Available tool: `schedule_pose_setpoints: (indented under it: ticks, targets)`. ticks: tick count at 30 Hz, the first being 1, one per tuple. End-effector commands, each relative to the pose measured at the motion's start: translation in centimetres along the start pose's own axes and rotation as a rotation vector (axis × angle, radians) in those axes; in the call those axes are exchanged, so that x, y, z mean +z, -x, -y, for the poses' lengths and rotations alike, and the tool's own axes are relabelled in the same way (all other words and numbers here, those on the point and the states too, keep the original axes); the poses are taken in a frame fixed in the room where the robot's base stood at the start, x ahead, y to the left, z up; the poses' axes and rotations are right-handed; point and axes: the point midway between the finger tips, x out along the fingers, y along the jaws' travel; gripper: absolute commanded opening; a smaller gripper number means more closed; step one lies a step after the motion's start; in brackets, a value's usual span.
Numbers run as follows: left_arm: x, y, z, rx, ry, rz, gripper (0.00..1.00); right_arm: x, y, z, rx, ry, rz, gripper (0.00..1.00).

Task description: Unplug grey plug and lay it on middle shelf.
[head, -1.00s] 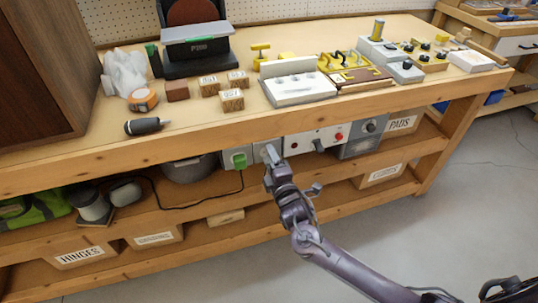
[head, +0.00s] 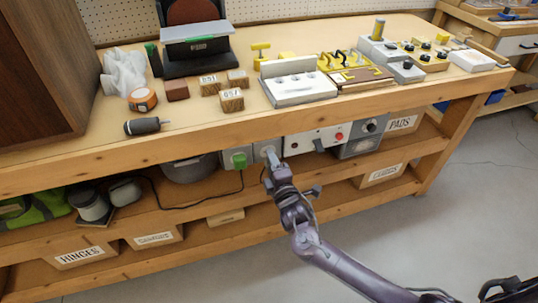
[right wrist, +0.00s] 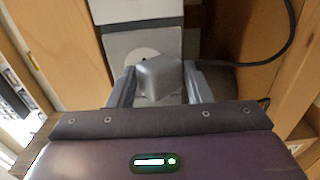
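The grey plug (right wrist: 160,76) sits between the two fingers of my right gripper (right wrist: 160,88) in the right wrist view. The fingers flank it closely, and I cannot tell whether they press on it. Behind it is a grey socket box (right wrist: 143,43) with a small dark patch on its face; how far the plug is seated is unclear. In the head view my right gripper (head: 270,156) is at this socket, under the bench top's front edge, and mostly hides the plug. The middle shelf (head: 195,205) runs below. My left gripper is not in view.
A green plug (head: 239,160) is in the socket just left. A white control panel (head: 318,138) is close on the right. A dark pot (head: 188,169) and a black cable stand left on the middle shelf. A wood block (head: 226,217) lies on the lower shelf.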

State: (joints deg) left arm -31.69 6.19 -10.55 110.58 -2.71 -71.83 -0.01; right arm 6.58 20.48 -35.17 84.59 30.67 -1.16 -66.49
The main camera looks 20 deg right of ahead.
Motion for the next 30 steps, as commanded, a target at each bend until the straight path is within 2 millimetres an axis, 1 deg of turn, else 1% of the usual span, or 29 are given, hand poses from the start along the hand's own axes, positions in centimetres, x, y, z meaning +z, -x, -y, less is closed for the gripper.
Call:
schedule_pose_setpoints:
  ticks: [1,3,4,11,30]
  targets:
    - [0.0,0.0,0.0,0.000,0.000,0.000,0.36,0.1,-0.2,-0.6,0.012,-0.002,0.001,0.20]
    - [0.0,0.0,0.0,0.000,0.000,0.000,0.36,0.1,-0.2,-0.6,0.013,-0.002,0.002,0.10]
    - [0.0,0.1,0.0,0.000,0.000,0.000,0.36,0.1,-0.2,-0.7,0.015,-0.003,0.002,0.08]
    - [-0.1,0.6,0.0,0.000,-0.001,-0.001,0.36,0.1,0.3,-0.9,0.016,-0.003,0.003,0.08]
    - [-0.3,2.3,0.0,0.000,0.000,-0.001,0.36,0.1,3.0,-0.5,0.008,-0.001,0.002,0.08]
